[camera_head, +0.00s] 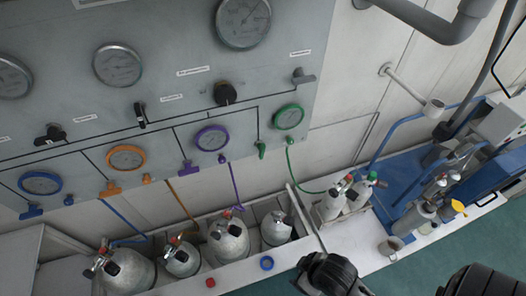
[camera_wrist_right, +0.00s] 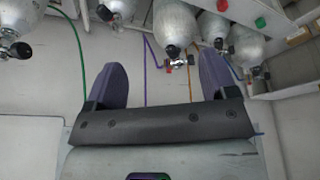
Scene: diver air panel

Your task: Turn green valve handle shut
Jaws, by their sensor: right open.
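The green valve handle (camera_head: 262,149) is a small lever low on the right of the grey panel (camera_head: 60,95), below and left of the green-rimmed gauge (camera_head: 289,116). It hangs roughly upright, while the blue (camera_head: 30,211), orange (camera_head: 110,188) and purple (camera_head: 187,166) handles lie more crosswise. My right gripper (camera_wrist_right: 163,62) is open in the right wrist view, its two dark purple fingers wide apart with nothing between them. It faces pale wall, hoses and cylinders; the green handle does not show there. My left gripper is not in view.
Several grey cylinders (camera_head: 228,240) stand in a trough below the panel, joined by coloured hoses. A green hose (camera_head: 304,187) runs to small cylinders (camera_head: 332,203) at right. A pipe (camera_head: 425,18) crosses the upper right.

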